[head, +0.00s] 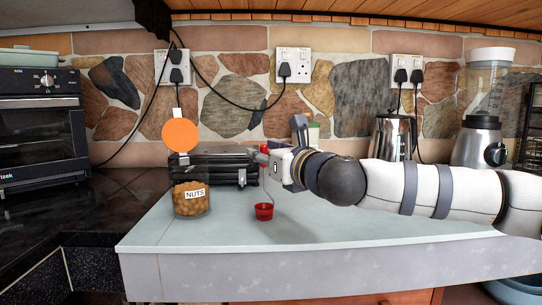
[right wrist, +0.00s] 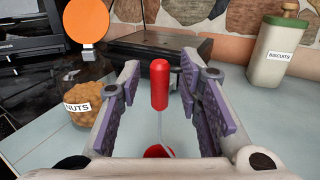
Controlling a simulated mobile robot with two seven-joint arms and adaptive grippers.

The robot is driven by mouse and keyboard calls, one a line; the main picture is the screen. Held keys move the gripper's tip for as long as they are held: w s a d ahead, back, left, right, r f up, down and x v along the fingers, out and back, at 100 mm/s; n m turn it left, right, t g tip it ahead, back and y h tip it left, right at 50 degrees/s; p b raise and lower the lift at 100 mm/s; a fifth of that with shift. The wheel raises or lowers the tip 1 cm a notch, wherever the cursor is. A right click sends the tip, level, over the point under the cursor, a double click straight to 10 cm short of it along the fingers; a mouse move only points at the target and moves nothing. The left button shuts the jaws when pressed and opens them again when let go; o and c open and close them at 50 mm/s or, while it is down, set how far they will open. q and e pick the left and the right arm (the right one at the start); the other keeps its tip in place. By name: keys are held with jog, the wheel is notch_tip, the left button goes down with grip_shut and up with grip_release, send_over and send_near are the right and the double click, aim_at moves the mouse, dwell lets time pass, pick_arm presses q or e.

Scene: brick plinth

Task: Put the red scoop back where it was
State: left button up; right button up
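The red scoop (head: 264,212) is upright, with its red cup low over the pale worktop and a thin clear stem rising to a red handle. I cannot tell whether the cup touches the worktop. My right gripper (head: 266,157) is at the handle's height. In the right wrist view, the handle (right wrist: 159,85) stands between the two purple-padded fingers (right wrist: 165,95), with a visible gap on each side. The fingers are open. The cup is partly hidden at the bottom of that view. My left gripper is not in view.
A nuts jar (head: 191,201) stands left of the scoop, with an orange disc (head: 180,135) above it. A black appliance (head: 215,162) is behind. A biscuits canister (right wrist: 276,52), kettle (head: 394,135) and blender (head: 482,140) stand farther right. The front worktop is clear.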

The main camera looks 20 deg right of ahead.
jog(key=s+d, duration=0.2)
jog(key=s, duration=0.9)
jog(key=shift+s, duration=0.25)
jog(key=shift+d, duration=0.1)
